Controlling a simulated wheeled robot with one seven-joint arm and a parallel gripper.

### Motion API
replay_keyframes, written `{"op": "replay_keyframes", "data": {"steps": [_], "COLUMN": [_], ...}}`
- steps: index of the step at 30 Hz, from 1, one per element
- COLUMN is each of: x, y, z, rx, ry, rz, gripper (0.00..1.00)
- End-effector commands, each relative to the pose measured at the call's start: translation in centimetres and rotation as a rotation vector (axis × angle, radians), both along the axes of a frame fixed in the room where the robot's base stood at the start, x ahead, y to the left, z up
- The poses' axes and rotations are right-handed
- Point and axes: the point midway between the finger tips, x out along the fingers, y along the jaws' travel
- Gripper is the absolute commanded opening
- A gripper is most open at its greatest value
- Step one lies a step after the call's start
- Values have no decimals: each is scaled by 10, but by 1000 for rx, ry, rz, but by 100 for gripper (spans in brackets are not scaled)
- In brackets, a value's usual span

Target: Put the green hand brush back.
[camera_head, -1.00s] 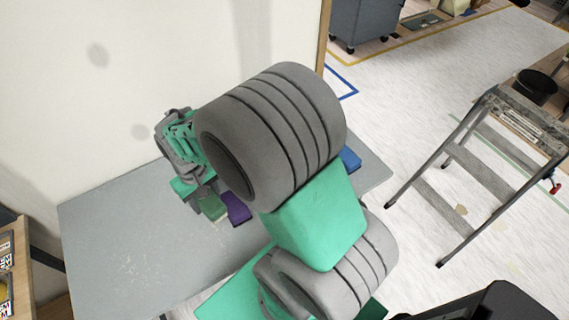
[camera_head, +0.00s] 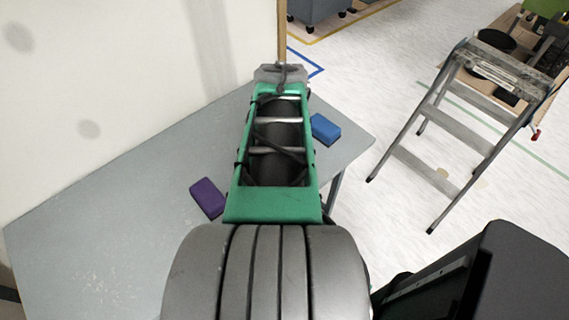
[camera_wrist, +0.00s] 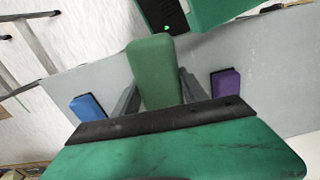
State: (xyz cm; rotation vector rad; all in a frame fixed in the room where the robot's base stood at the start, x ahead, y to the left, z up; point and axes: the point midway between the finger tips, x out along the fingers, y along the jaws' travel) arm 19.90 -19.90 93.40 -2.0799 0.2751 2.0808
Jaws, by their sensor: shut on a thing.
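The green hand brush (camera_wrist: 154,72) is between the two grey fingers of my gripper (camera_wrist: 155,92) in the wrist view. My gripper is shut on it. The brush looks like a dull green block, and its lower end is hidden behind the gripper body. In the head view my green and grey arm hides the brush and the fingertips. I cannot tell whether the brush touches the grey table (camera_head: 110,235) or is held above it.
A purple block (camera_head: 208,198) and a blue block (camera_head: 325,129) lie on the table, on either side of my arm. A white wall (camera_head: 100,80) stands behind the table. A grey step ladder (camera_head: 440,115) stands on the floor at the right.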

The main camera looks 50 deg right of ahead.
Motion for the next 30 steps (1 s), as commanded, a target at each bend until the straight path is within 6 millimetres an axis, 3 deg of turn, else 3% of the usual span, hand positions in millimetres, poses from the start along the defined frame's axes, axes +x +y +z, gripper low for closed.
{"op": "replay_keyframes", "data": {"steps": [8, 18, 21, 30], "x": [6, 55, 65, 78], "y": [-8, -82, -97, -117], "z": [-3, -49, -70, -108], "rx": [0, 5, 4, 4], "ry": [1, 4, 2, 3], "rz": [0, 0, -1, -1], "gripper": [2, 2, 2, 2]}}
